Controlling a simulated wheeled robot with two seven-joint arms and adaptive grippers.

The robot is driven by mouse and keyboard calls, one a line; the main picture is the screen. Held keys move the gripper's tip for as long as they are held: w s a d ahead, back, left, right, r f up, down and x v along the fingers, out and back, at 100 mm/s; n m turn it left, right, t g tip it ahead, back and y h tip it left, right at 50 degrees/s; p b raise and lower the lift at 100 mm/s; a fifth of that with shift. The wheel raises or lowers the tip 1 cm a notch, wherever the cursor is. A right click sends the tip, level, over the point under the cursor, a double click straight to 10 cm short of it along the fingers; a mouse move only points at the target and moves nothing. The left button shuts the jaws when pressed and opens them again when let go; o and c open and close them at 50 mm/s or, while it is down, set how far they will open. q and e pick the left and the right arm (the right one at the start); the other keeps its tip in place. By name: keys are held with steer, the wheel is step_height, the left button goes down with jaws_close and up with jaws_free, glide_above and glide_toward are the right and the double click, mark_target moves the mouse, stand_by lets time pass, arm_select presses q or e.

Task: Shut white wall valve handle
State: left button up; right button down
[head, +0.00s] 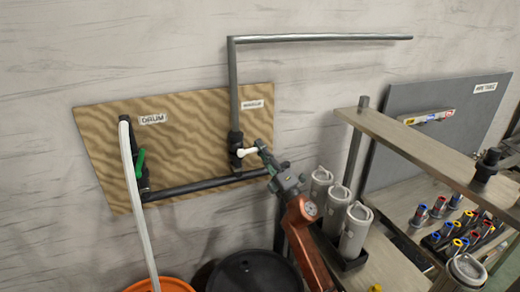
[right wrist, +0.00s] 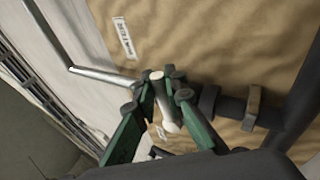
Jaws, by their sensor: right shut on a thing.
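The white valve handle (head: 248,152) sits on a dark valve body (head: 236,140) on the vertical grey pipe, on the wooden wall board (head: 205,172). It points sideways to the right in the head view. My right gripper (head: 262,150) reaches its free end from the lower right. In the right wrist view the green fingers (right wrist: 163,100) are closed around the white handle (right wrist: 169,126), whose rounded end shows between them. A green valve handle (head: 140,162) sits at the left under the DRUM label (head: 152,119). My left gripper is not in view.
A white hose (head: 138,200) hangs at the left. An orange drum (head: 160,285) and a dark drum (head: 253,272) stand below the board. Grey canisters (head: 355,230) stand right of my right arm. A shelf (head: 430,150) and colored parts (head: 460,225) are farther right.

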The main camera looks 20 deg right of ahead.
steer(key=shift+f+m+h, duration=0.3)
steer(key=shift+m+h, duration=0.3)
steer(key=shift+m, duration=0.2)
steer(key=c, duration=2)
jaws_free()
steer(key=shift+o, duration=0.2)
steer(key=v, duration=1.2)
steer(key=shift+f, duration=0.25)
steer(key=shift+w, duration=0.1)
